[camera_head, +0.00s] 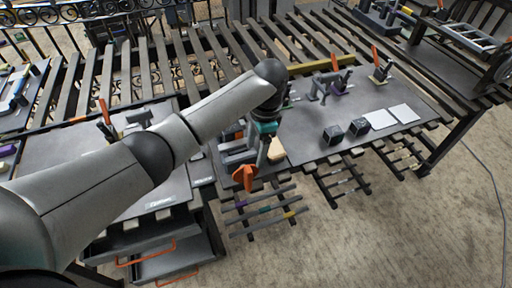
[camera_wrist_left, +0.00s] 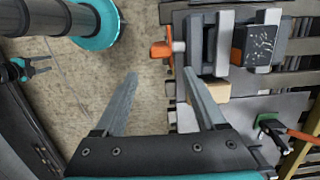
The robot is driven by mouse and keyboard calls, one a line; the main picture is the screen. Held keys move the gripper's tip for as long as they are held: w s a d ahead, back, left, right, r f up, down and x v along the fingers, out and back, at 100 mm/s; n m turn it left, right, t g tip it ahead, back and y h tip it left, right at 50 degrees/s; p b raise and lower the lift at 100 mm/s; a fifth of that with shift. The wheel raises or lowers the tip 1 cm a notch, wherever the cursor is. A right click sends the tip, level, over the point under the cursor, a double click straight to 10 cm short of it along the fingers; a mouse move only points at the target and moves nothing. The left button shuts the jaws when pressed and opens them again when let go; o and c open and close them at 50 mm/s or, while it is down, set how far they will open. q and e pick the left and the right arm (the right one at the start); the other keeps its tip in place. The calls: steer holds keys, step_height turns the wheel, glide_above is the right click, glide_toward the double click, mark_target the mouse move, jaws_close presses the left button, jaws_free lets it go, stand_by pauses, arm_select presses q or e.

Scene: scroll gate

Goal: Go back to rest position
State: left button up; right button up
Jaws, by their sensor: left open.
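My left arm (camera_head: 200,125) reaches from the left over the workbench in the head view. Its gripper (camera_head: 254,165) points down at the bench's front edge, beside a grey vise (camera_head: 236,152) and a wooden block (camera_head: 277,151).
The slatted bench's grey mat (camera_head: 310,130) carries dark cubes (camera_head: 345,130), white squares (camera_head: 392,116) and orange-handled tools (camera_head: 382,65). A lower slatted rack (camera_head: 262,210) and a drawer unit (camera_head: 160,260) stand in front. The floor (camera_head: 400,230) at the front right is clear except for a cable.

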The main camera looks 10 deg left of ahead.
stand_by(0.4)
arm_select(q)
steer(key=s+d+f+n+t+h, duration=0.1)
steer(key=s+d+f+h, duration=0.15)
steer(key=s, duration=0.35)
steer(key=s+d+f+n+h, duration=0.1)
steer(key=s+d+f, duration=0.2)
steer(key=s, duration=0.2)
steer(key=s+a+r+n+t+y, duration=0.25)
steer(key=s+a+n, duration=0.45)
steer(key=s+a, duration=0.5)
steer(key=s+d+f+b, duration=0.2)
steer(key=f+b, duration=0.7)
steer(key=f, duration=2.2)
steer(key=s+a+f+g+b, duration=0.1)
steer(key=s+f+b, duration=0.3)
steer(key=s+f, duration=0.4)
steer(key=s+a+f+b, duration=0.2)
steer(key=s+f+b, duration=0.2)
steer(key=s+f, duration=0.4)
step_height(320, 180, down, 5)
steer(key=shift+s+a+f+g, duration=0.15)
steer(key=shift+s+a+g, duration=0.1)
steer(key=shift+a+g, duration=0.1)
